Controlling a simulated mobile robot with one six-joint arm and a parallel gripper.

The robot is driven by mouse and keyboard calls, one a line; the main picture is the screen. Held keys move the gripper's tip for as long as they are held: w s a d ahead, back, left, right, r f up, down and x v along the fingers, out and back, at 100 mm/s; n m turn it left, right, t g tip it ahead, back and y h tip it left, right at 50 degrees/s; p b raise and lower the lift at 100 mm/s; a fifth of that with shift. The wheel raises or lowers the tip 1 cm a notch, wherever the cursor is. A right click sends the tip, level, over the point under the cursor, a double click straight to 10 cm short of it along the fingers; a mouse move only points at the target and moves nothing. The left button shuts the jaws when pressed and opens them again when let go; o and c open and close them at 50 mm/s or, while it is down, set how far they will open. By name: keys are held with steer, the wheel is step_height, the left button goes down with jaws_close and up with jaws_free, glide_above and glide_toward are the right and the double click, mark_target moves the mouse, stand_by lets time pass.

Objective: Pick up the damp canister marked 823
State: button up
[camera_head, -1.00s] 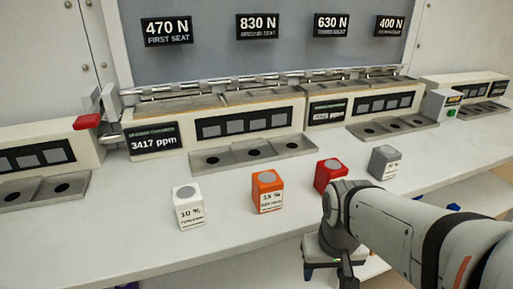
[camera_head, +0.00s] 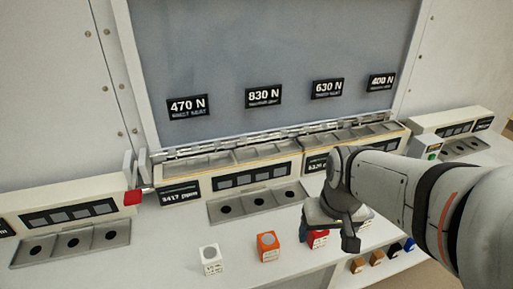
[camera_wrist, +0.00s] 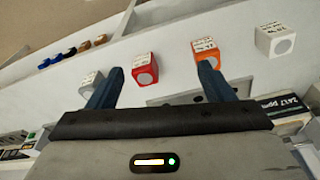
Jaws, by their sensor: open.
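No marking 823 can be read in either view. Four block-shaped canisters stand in a row on the white bench: white (camera_head: 211,260), orange (camera_head: 268,247), red (camera_head: 318,239) and grey. The red one is partly hidden by my gripper (camera_head: 330,228) in the head view, and the grey one is almost wholly hidden there. The wrist view shows the white (camera_wrist: 276,41), orange (camera_wrist: 206,48), red (camera_wrist: 145,69) and grey (camera_wrist: 91,83) canisters. There my gripper (camera_wrist: 158,83) is open and empty, its blue fingers apart, with the red canister showing between them. Small label text is unreadable.
Behind the row are sunken three-hole trays (camera_head: 259,202) and display consoles (camera_head: 250,179). Wall plates read 470 N (camera_head: 187,107), 830 N (camera_head: 263,97), 630 N and 400 N. Several small coloured blocks (camera_head: 377,257) sit on a lower shelf. Bench left of the white canister is clear.

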steer(key=w+a+f+n, duration=0.1)
steer(key=w+a+f, duration=0.1)
steer(key=w+a, duration=0.25)
steer(key=n+g, duration=0.2)
glide_above(268, 240)
steer(key=f, duration=0.8)
steer(key=shift+w+a+f+p, duration=0.1)
steer(key=shift+w+f+p, duration=0.25)
steer(key=shift+f, duration=0.05)
step_height(268, 240, down, 2)
steer(key=shift+f, duration=0.25)
steer(key=f, duration=0.2)
steer(key=f+p, duration=0.1)
steer(key=f, duration=0.1)
steer(key=shift+s+p, duration=0.3)
steer(key=shift+s, duration=0.1)
steer(key=shift+f, duration=0.6)
steer(key=c, duration=1.1)
